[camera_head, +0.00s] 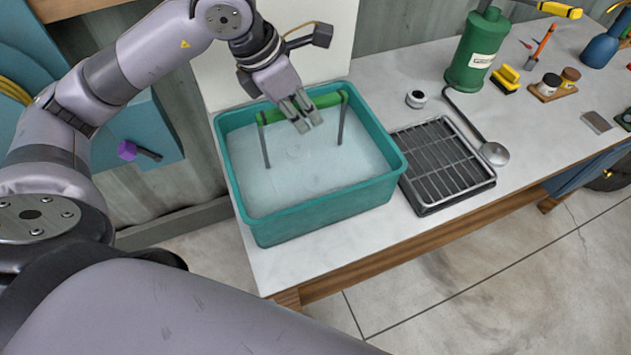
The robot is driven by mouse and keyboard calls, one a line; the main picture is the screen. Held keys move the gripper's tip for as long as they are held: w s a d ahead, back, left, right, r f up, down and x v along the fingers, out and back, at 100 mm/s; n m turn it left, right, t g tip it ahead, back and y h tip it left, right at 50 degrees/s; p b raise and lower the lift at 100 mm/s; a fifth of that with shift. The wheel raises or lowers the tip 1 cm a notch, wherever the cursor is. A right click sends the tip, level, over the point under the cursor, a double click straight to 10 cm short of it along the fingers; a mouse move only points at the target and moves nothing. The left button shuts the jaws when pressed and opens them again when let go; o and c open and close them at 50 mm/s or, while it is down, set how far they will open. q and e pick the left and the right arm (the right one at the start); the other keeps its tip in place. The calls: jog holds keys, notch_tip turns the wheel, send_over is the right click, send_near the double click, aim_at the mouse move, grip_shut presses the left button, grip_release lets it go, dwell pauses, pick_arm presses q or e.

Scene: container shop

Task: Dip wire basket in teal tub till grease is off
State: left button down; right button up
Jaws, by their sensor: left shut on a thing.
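The teal tub (322,207) stands on the left end of the white bench and holds cloudy, pale liquid. My left gripper (307,122) is over the back part of the tub, shut on the green handle (328,101) of the wire basket. Two thin dark uprights run down from the handle into the liquid. The basket's body is hidden under the cloudy surface, so any grease on it cannot be seen. My right gripper is not in view.
A black drip tray with a metal rack (447,165) sits right of the tub, with a ladle (493,153) beside it. A green canister (476,50), a small jar (416,99) and a yellow brush (505,79) stand farther back. The bench's front edge lies close to the tub.

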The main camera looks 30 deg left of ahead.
pick_arm(q)
jog(key=shift+r, duration=0.5)
notch_tip(320, 180, up, 14)
jog(key=p, duration=0.9)
jog(key=shift+f, duration=0.25)
dwell(0.3)
notch_tip(320, 180, up, 3)
jog(key=shift+p, duration=1.1)
